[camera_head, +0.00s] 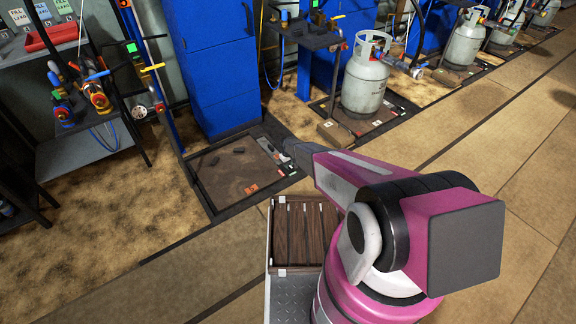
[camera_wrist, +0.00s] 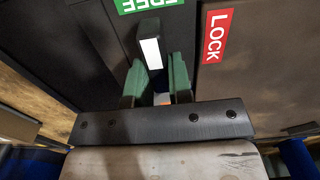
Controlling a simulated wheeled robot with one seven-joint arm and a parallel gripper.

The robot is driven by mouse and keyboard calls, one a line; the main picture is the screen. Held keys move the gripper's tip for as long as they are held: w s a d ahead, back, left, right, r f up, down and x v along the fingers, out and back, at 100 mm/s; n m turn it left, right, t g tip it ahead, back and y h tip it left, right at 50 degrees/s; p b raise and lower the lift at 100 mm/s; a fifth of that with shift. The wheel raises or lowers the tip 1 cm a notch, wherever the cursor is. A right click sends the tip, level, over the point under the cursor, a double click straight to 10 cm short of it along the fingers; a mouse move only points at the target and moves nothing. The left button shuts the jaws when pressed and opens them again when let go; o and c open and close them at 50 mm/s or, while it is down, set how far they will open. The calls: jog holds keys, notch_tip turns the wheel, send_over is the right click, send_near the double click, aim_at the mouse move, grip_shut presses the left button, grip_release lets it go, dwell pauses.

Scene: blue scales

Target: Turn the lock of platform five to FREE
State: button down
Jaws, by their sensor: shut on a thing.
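The lock lever, a black handle with a white stripe (camera_wrist: 151,50), stands between the green fingers of my gripper (camera_wrist: 157,84) in the wrist view. The fingers are shut on it. The lever points up the picture at the green FREE label (camera_wrist: 150,4), which the top edge cuts off. The red LOCK label (camera_wrist: 215,36) is to the right, apart from the lever. I cannot read the platform's number.
A blue cabinet (camera_head: 215,70) stands behind the platform. A grey gas cylinder (camera_head: 364,80) stands on the neighbouring platform to the right, with more cylinders beyond. A rack with valves (camera_head: 95,95) is at the left. A wooden tray (camera_head: 303,262) is near my base.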

jog(key=c, duration=1)
grip_release()
jog(key=shift+c, duration=0.2)
notch_tip(320, 180, up, 11)
jog(key=s+d+r+m, duration=0.2)
jog(key=s+d+r, duration=0.3)
jog(key=s+r, duration=0.7)
jog(key=s+d+r+m, duration=0.2)
jog(key=s+d+r, duration=0.4)
jog(key=s+r, duration=0.6)
jog(key=s+d+r+m, duration=0.3)
jog(key=s+d+r, duration=0.3)
jog(key=s+r, duration=0.6)
notch_tip(320, 180, up, 4)
jog(key=shift+d+r, duration=0.2)
jog(key=shift+r, duration=0.05)
